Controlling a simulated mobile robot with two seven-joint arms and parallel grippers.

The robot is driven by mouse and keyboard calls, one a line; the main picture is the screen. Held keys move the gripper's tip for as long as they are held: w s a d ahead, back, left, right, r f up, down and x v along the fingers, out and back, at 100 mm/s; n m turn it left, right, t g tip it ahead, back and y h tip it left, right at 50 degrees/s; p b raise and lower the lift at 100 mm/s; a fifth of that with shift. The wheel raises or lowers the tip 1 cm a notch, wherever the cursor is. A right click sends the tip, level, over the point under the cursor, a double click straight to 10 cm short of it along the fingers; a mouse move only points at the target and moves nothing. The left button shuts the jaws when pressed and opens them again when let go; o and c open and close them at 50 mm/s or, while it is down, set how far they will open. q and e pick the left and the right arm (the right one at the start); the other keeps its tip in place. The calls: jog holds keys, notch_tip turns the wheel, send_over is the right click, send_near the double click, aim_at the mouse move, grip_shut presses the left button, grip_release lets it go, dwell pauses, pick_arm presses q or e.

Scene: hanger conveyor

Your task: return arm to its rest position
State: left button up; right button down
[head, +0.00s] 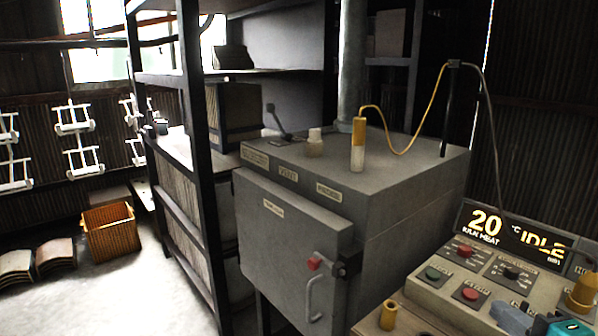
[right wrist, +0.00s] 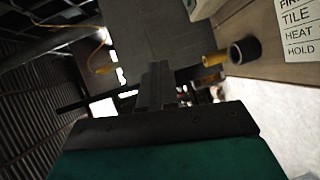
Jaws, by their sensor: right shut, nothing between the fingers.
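My right gripper (head: 546,320) shows at the bottom right corner of the head view, in front of the control panel. Only its teal body and dark front part are in frame there. In the right wrist view its dark fingers (right wrist: 155,88) are together and hold nothing. They appear clear of the things around them. My left gripper is not in view.
A grey kiln (head: 400,190) with a shut door stands in the middle. The control panel (head: 480,275) reads 20 and IDLE. An orange crate (head: 110,230) and hanging racks (head: 75,125) are at left; floor there is partly clear.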

jog(key=s+f+m+g+h, duration=0.2)
jog(key=s+f+m, duration=0.1)
jog(key=m, duration=0.1)
jog(key=s+f+m+g+h, duration=0.2)
jog(key=s+f+m, duration=0.1)
jog(key=f+m, duration=0.1)
jog(key=s+a+f+m+g+h, duration=0.1)
jog(key=s+f+m, duration=0.2)
jog(key=f+m, duration=0.1)
jog(key=shift+f+g+h, duration=0.25)
jog(key=shift+g+h, duration=0.15)
jog(key=s+a+f+m+g+y, duration=0.2)
jog(key=s+a+f+m+g, duration=0.1)
jog(key=s+a, duration=0.25)
jog(key=s+a+f+m+g+y, duration=0.1)
jog(key=s+a+f+m+g, duration=0.1)
jog(key=s+a+g, duration=0.3)
jog(key=w+a+f+t+y+b, duration=0.2)
jog(key=w+f+t, duration=0.5)
jog(key=f, duration=0.6)
jog(key=a+t+b, duration=0.1)
jog(key=b, duration=0.1)
jog(key=shift+a+f+n+t+b, duration=0.2)
jog(key=shift+n+t+b, duration=0.1)
jog(key=shift+n, duration=0.1)
jog(key=c, duration=1.9)
grip_release()
jog(key=shift+w, duration=0.1)
